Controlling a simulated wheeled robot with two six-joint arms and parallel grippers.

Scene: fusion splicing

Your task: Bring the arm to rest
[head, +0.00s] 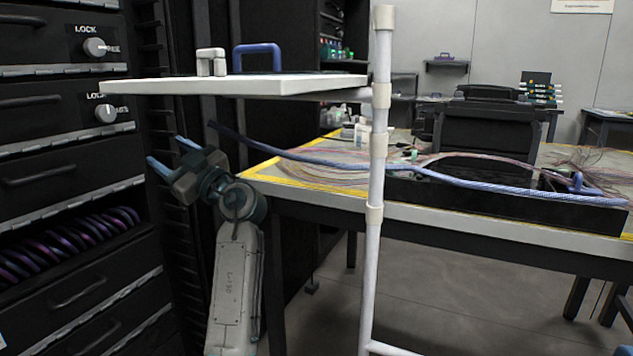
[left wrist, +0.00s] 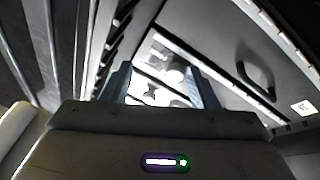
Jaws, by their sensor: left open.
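My left gripper (head: 172,155) is in the left part of the head view, below the white shelf board and in front of the dark cabinet. Its two blue-grey fingers are apart, with nothing between them. In the left wrist view the fingers of my left gripper (left wrist: 162,88) stand apart, one on each side. A cabinet front with a dark handle (left wrist: 257,76) shows beyond them. My right gripper is in neither view.
A white shelf board (head: 300,85) on a white post (head: 376,190) stands close by. A dark drawer cabinet (head: 70,120) is at left. A table (head: 470,219) with a blue cable (head: 470,182) and a black tray (head: 590,217) is at right. Open floor lies below.

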